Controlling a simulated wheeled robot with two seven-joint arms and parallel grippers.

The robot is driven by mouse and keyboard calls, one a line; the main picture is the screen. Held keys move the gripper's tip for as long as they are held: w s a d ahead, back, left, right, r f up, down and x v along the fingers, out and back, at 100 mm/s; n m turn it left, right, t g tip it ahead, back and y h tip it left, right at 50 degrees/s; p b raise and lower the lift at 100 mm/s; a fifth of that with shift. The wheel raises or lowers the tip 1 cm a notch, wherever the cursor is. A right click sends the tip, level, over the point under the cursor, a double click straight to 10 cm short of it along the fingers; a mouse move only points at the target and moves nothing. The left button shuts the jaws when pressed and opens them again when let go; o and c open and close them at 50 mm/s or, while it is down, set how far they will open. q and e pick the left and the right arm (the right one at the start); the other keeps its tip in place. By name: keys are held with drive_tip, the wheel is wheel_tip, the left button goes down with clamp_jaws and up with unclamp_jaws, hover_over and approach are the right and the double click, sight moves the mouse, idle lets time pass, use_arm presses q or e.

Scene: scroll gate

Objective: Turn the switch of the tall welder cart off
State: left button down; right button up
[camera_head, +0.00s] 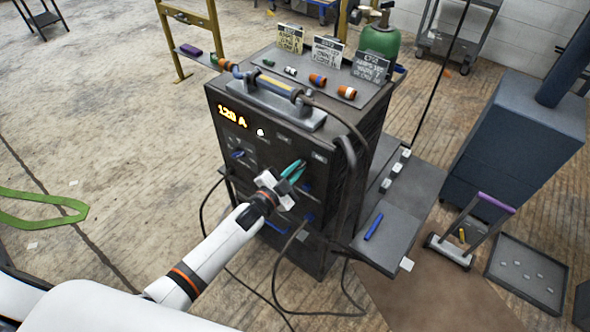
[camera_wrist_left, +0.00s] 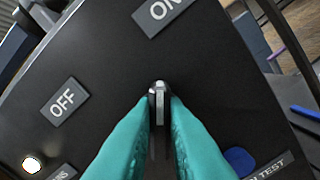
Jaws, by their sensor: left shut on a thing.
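The tall welder cart (camera_head: 262,150) is a dark cabinet with a lit "120 A" display on its front panel. Its switch (camera_wrist_left: 160,90) shows in the left wrist view as a small grey lever between my teal fingertips, with an "OFF" label (camera_wrist_left: 64,101) to its left and an "ON" label (camera_wrist_left: 163,11) above. The lever's near part is hidden by the fingers. My left gripper (camera_head: 293,171) is at the upper right of the front panel, and it also shows in the left wrist view (camera_wrist_left: 160,103), shut on the switch lever. My right gripper is not in view.
Cables hang (camera_head: 276,270) from the cart's front. A side shelf (camera_head: 405,215) with a blue stick (camera_head: 374,227) juts out at right. A blue cabinet (camera_head: 520,135) and a tray (camera_head: 527,272) stand further right.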

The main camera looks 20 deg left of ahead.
use_arm(q)
drive_tip(key=shift+n, duration=0.4)
drive_tip(key=n, duration=0.3)
drive_tip(key=shift+a, duration=0.1)
drive_tip(key=shift+w+a+f+n+b, duration=0.1)
drive_tip(key=shift+n+b, duration=0.1)
drive_tip(key=shift+n, duration=1.8)
drive_tip(key=shift+s+a+r+n+b, duration=0.1)
drive_tip(key=shift+n+b, duration=0.15)
drive_tip(key=shift+n, duration=1.75)
drive_tip(key=shift+w+a+f+n+b, duration=0.1)
drive_tip(key=shift+n+b, duration=0.1)
drive_tip(key=shift+n, duration=1.8)
drive_tip(key=c, duration=1.5)
unclamp_jaws()
drive_tip(key=shift+o, duration=0.2)
drive_tip(key=b+v, duration=0.1)
drive_tip(key=v, duration=1.1)
